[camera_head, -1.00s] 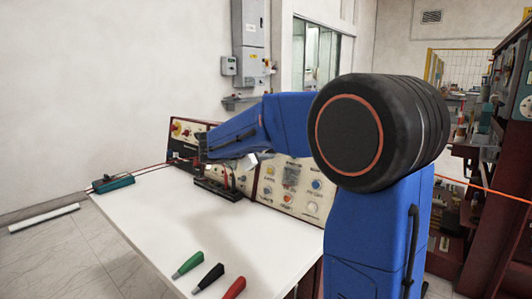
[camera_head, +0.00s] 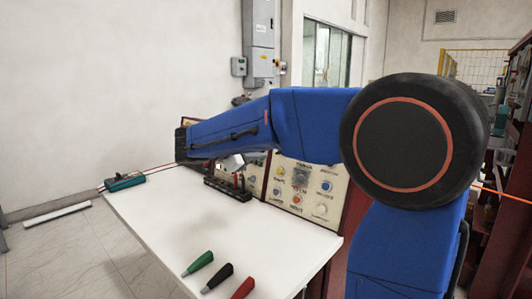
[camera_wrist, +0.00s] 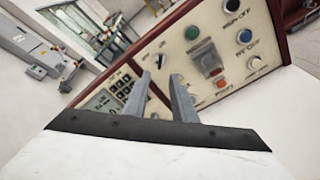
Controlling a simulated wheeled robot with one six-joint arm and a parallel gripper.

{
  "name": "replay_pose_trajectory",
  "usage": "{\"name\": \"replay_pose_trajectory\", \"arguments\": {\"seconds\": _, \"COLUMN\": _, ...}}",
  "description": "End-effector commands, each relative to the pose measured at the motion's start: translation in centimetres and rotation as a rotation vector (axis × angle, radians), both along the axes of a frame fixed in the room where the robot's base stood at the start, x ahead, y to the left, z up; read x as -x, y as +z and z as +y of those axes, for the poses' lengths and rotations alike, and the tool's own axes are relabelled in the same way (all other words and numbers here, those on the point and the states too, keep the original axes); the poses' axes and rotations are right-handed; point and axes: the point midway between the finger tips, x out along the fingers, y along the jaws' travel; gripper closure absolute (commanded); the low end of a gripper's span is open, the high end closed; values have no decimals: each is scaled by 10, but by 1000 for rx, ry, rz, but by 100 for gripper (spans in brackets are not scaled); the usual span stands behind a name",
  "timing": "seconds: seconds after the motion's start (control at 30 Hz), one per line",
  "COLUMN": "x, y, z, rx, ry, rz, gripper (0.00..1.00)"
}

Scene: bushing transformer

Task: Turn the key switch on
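The cream control panel (camera_head: 306,192) stands at the back edge of the white table; it also fills much of the wrist view (camera_wrist: 262,92). It carries coloured buttons, a small display and knobs. I cannot tell for sure which fitting is the key switch; a small dark switch (camera_wrist: 162,58) with tiny labels shows beyond my fingertips. My gripper (camera_wrist: 162,82) is open and empty, its two grey fingers apart and pointing toward the panel. In the head view the gripper is mostly hidden behind my blue arm.
On the table (camera_head: 170,220) lie green (camera_head: 199,262), black (camera_head: 218,277) and red (camera_head: 243,288) handled probes. A teal box (camera_head: 124,181) sits at the left corner, and a dark terminal block (camera_head: 228,190) stands before the panel. The table's middle is clear.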

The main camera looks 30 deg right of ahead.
Motion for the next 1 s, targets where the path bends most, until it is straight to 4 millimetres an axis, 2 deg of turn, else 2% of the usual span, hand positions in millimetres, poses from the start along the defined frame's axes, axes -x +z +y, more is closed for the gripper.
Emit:
{"name": "replay_pose_trajectory", "arguments": {"seconds": 0.2, "x": 13, "y": 10, "z": 33, "rx": 0, "ry": 3, "rz": -1, "gripper": 76}}
{"name": "replay_pose_trajectory", "arguments": {"seconds": 0.4, "x": 21, "y": 16, "z": 51, "rx": -1, "ry": 2, "rz": 0, "gripper": 76}}
{"name": "replay_pose_trajectory", "arguments": {"seconds": 0.6, "x": 25, "y": 18, "z": 58, "rx": 0, "ry": 0, "rz": 0, "gripper": 76}}
{"name": "replay_pose_trajectory", "arguments": {"seconds": 1.0, "x": 25, "y": 18, "z": 58, "rx": 0, "ry": 0, "rz": 0, "gripper": 76}}
